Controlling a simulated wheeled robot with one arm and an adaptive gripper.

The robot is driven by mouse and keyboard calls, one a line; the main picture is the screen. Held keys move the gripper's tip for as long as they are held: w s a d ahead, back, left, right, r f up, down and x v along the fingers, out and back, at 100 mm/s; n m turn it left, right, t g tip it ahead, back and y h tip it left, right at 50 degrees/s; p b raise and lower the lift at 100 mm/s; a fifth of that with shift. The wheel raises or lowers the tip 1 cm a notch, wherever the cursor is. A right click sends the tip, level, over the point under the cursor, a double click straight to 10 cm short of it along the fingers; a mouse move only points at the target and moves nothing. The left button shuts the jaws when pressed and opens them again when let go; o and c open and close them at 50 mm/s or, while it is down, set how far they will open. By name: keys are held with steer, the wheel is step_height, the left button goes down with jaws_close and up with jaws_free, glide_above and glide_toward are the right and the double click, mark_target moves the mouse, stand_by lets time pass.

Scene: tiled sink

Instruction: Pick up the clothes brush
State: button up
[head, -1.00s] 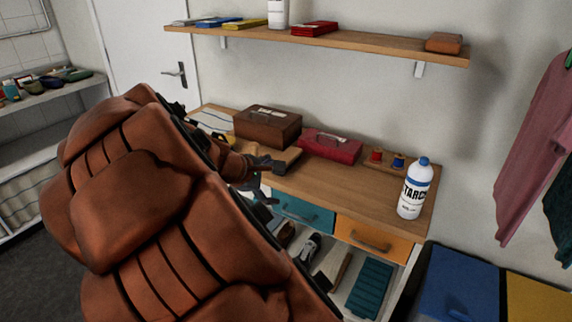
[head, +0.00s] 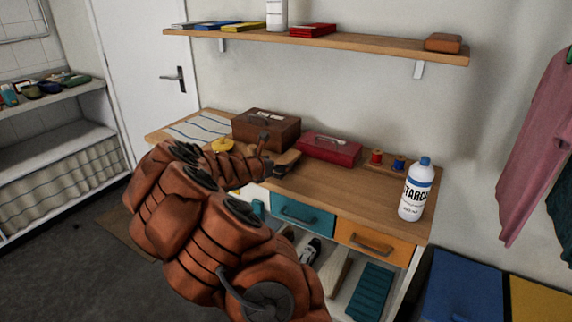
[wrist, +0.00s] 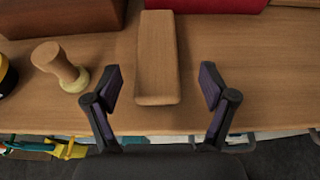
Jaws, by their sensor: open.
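The clothes brush appears to be the plain wooden block (wrist: 157,55) lying lengthwise on the worktop in the wrist view. Its near end lies between the fingertips as seen from the wrist, with a gap on each side. My gripper (wrist: 161,82) is open and empty. In the head view my gripper (head: 270,152) is over the worktop near its front edge. There it and my arm hide much of the block (head: 289,157), and bristles are not visible.
A brown box (head: 267,130) and a red case (head: 329,149) stand just behind. A wooden-handled stamp-like item (wrist: 60,66) is left of the block. Thread spools (head: 377,157) and a starch bottle (head: 415,190) stand at right. The worktop (head: 350,188) before them is clear.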

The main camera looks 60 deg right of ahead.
mark_target(285, 158)
steer(key=shift+r+x, duration=0.2)
steer(key=shift+x, duration=0.95)
steer(key=shift+w+r+p+x, duration=0.1)
steer(key=shift+p+x, duration=0.2)
steer(key=shift+x, duration=0.8)
steer(key=shift+w+r+p+x, duration=0.1)
steer(key=shift+p+x, duration=0.15)
steer(key=shift+x, duration=0.85)
steer(key=shift+c, duration=0.3)
steer(key=c, duration=1.3)
steer(key=shift+o, duration=0.2)
